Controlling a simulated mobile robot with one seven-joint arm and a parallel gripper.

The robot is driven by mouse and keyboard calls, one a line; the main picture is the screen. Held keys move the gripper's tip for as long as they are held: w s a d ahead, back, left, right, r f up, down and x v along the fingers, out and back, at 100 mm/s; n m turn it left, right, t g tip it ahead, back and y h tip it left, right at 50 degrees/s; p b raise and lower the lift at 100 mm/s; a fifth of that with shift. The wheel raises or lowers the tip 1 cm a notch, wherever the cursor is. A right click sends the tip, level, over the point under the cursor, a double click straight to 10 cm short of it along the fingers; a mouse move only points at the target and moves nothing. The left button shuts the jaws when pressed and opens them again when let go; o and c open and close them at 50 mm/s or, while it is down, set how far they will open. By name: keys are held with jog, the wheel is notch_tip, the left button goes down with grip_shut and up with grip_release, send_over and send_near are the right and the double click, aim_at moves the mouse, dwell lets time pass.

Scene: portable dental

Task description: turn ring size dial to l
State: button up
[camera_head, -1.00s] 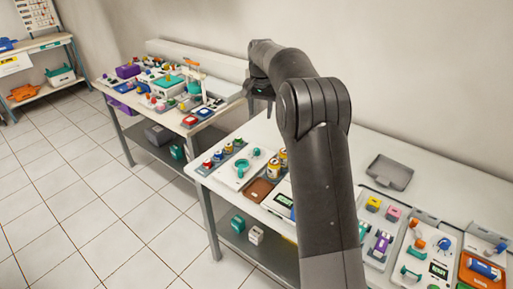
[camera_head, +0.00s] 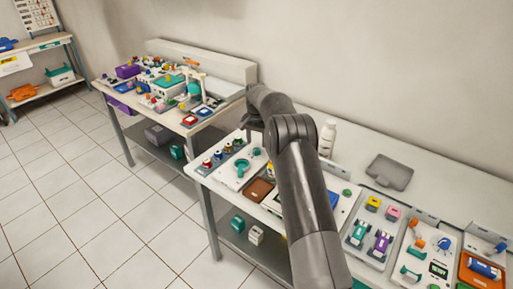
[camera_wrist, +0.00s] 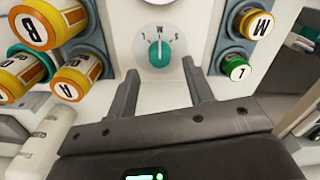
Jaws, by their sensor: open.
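The ring size dial (camera_wrist: 159,53) is a round teal knob with a pale pointer, set in a white panel (camera_wrist: 120,27). In the wrist view the pointer aims toward the top of the picture. My gripper (camera_wrist: 159,70) is open and empty, its two fingers apart on either side of the dial's lower edge. I cannot tell their height above the panel. In the head view, the gripper (camera_head: 248,128) hangs over the left part of the near table.
Yellow cylinders marked A (camera_wrist: 76,79) and B (camera_wrist: 50,25) stand left of the dial in the wrist view. A yellow M cylinder (camera_wrist: 256,24) and a green L cylinder (camera_wrist: 235,69) stand right. A white bottle (camera_head: 327,139) stands behind my arm.

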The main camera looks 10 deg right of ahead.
aim_at(256, 148)
jog(key=shift+f, duration=1.95)
jog(key=shift+c, duration=0.5)
jog(key=c, duration=0.9)
